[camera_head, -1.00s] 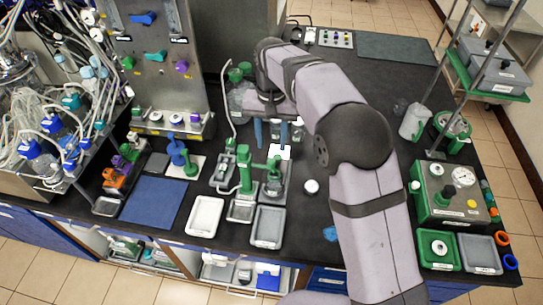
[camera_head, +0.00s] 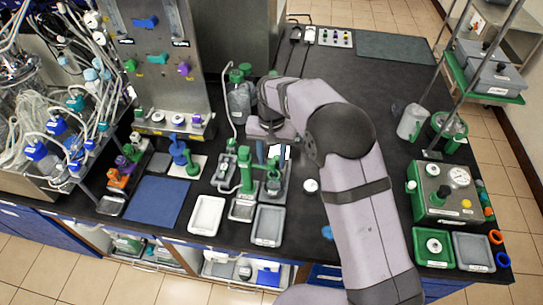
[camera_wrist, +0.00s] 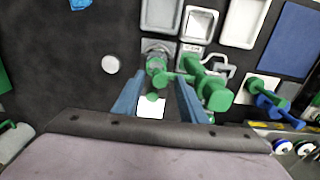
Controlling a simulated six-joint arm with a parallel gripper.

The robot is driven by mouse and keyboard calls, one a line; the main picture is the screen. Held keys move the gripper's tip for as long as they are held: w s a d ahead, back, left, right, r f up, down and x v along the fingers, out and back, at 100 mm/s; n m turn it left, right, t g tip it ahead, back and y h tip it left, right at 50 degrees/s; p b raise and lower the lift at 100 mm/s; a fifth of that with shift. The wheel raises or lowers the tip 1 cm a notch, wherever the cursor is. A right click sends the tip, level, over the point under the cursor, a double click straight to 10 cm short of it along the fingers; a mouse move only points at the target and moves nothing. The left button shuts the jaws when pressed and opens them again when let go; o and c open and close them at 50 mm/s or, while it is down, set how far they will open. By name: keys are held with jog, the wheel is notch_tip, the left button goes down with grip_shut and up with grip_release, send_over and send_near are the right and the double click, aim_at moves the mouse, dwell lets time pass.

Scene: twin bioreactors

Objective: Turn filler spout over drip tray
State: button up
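The filler is a green post (camera_head: 246,172) at the bench's middle left. Its green spout arm reaches right, over a glass jar (camera_head: 273,186) on a grey base. A small grey framed tray (camera_head: 242,209), which looks like the drip tray, lies in front of the post; the wrist view shows it at the top (camera_wrist: 200,22). My gripper (camera_head: 272,155) is just behind the spout arm, fingers pointing down. In the wrist view my gripper (camera_wrist: 158,76) is open, with the spout's green end (camera_wrist: 160,80) between its blue fingers. I cannot tell whether they touch.
A white tray (camera_head: 207,214) and a grey tray (camera_head: 267,226) flank the small tray. A white card (camera_head: 287,151) lies by the fingers. A round white knob (camera_head: 311,185) sits to the right. A green-capped bottle (camera_head: 240,100) stands behind. Open bench lies to the right.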

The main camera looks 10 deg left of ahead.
grip_shut()
jog(key=shift+s, duration=0.15)
jog(key=s+a+m+b, duration=0.1)
jog(key=s+a+m, duration=0.6)
jog(key=m, duration=1.1)
jog(key=shift+s+a, duration=0.4)
jog(key=shift+a, duration=0.25)
jog(key=shift+r, duration=0.1)
